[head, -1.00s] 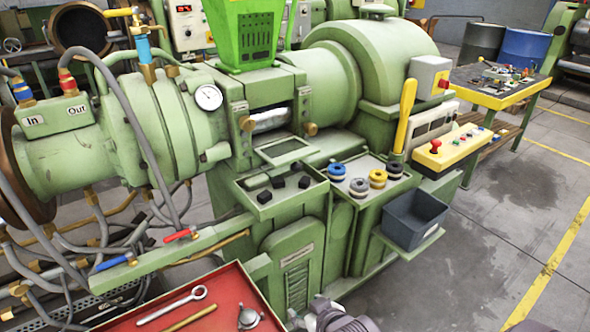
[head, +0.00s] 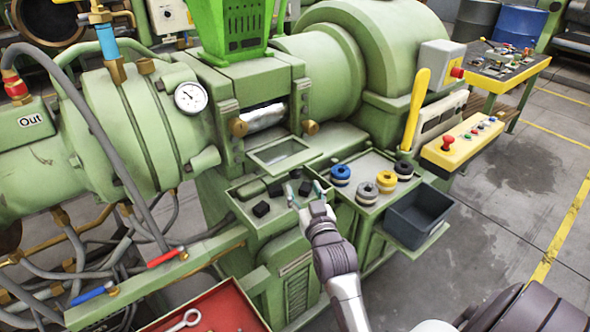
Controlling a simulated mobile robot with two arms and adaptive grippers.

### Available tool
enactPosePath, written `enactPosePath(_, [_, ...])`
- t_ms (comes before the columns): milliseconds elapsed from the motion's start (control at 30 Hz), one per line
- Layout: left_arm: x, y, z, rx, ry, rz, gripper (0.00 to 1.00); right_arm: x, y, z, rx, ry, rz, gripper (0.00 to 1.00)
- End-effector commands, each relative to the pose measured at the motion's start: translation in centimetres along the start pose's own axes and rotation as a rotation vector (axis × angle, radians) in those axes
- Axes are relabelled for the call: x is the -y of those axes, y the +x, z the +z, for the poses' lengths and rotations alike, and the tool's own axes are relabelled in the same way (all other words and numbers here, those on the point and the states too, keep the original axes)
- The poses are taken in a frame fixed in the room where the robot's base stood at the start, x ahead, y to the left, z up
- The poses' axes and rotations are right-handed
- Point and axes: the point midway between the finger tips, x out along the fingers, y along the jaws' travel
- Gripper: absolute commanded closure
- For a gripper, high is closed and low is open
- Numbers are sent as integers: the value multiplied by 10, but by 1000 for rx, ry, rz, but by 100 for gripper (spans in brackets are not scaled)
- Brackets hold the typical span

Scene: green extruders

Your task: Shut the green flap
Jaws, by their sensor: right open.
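The green flap (head: 281,152) is a framed panel with a pale window. It lies folded down and outward below the machine's opening (head: 264,117), where a shiny silver part shows. My right gripper (head: 305,190) is open and empty, its fingers pointing toward the machine. It is over the small green tray (head: 236,204) of black blocks, in front of and below the flap, apart from it. My left gripper is out of view.
Black blocks (head: 261,209) lie in the tray. Blue, grey and yellow rings (head: 386,181) stand to the right, by a dark bin (head: 416,215) and a yellow lever (head: 415,110). Brass knobs (head: 310,127) flank the opening. A red tray (head: 225,305) is at the front.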

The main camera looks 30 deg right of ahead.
Motion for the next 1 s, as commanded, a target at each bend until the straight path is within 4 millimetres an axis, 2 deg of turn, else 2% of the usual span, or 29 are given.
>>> enactPosePath(100, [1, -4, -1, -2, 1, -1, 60, 0, 28, -2, -1, 0, 0, 40])
enactPosePath(200, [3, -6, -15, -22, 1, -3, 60, 0, 46, -1, -1, 0, 0, 40])
enactPosePath(300, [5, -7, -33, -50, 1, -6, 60, 0, 62, -1, 0, -1, 0, 40])
enactPosePath(400, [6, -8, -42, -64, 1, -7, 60, 0, 72, 0, 1, 0, 0, 40])
enactPosePath(567, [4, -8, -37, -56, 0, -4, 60, 0, 80, 0, 1, -1, 0, 40])
enactPosePath(800, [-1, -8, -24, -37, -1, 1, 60, 0, 80, 0, 1, -1, 0, 40])
enactPosePath(867, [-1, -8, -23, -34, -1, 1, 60, 0, 80, 0, 1, -1, 0, 47])
enactPosePath(1000, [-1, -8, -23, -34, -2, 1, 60, 0, 80, 0, 1, -1, 0, 70])
